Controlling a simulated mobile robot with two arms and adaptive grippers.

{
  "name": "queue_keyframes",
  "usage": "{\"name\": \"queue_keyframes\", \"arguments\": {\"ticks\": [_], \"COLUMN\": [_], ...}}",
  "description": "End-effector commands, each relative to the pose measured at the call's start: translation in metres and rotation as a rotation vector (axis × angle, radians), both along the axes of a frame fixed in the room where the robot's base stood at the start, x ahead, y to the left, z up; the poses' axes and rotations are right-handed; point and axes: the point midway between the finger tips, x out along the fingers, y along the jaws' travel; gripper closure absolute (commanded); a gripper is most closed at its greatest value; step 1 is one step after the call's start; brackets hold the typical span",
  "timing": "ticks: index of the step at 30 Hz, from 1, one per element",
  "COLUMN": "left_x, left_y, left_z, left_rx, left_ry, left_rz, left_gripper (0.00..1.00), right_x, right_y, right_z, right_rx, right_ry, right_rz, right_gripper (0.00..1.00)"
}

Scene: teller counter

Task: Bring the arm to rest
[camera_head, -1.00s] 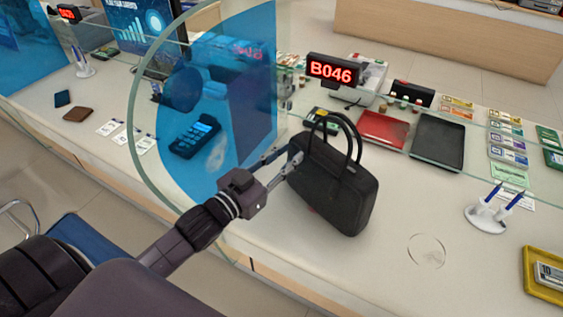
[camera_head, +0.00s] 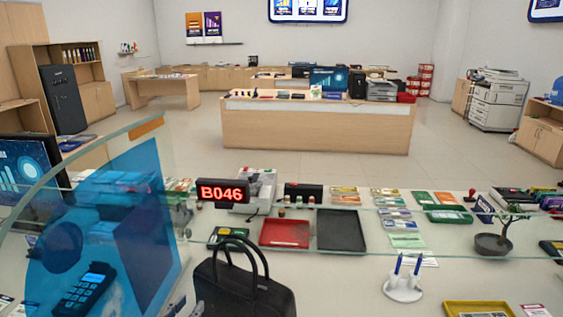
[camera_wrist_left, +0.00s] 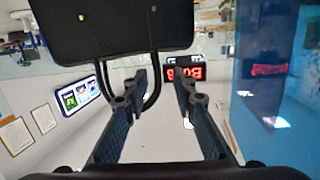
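A black handbag (camera_head: 243,292) with two looped handles stands upright on the counter at the bottom of the head view, its lower part cut off by the frame edge. In the left wrist view, which is upside down, the bag (camera_wrist_left: 110,24) fills the upper middle and a handle loop hangs below it. My left gripper (camera_wrist_left: 160,85) shows there with its two fingers spread and nothing clearly held between them. One finger overlaps the handle in the picture; I cannot tell if they touch. No gripper shows in the head view.
A glass screen with a blue panel (camera_head: 150,215) and a card terminal (camera_head: 84,290) stand left of the bag. A pen holder (camera_head: 403,287) stands to the right.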

Motion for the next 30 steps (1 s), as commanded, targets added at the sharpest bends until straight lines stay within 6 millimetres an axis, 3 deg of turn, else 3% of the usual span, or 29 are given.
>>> {"name": "queue_keyframes", "arguments": {"ticks": [5, 12, 18, 24, 30], "left_x": [-0.031, -0.109, -0.173, -0.230, -0.222], "left_y": [0.000, -0.009, -0.021, -0.033, -0.035], "left_z": [-0.060, -0.131, -0.159, -0.170, -0.223], "left_rx": [0.048, 0.122, 0.161, 0.185, 0.195], "left_ry": [0.261, 0.655, 0.909, 1.111, 1.143], "left_rz": [0.088, 0.140, 0.126, 0.089, 0.085], "left_gripper": [0.75, 0.75, 0.75, 0.75, 0.75], "right_x": [0.000, 0.000, 0.000, 0.000, 0.000], "right_y": [0.000, 0.000, 0.000, 0.000, 0.000], "right_z": [0.000, 0.000, 0.000, 0.000, 0.000], "right_rx": [0.000, 0.000, 0.000, 0.000, 0.000], "right_ry": [0.000, 0.000, 0.000, 0.000, 0.000], "right_rz": [0.000, 0.000, 0.000, 0.000, 0.000], "right_gripper": [0.60, 0.60, 0.60, 0.60, 0.60]}}
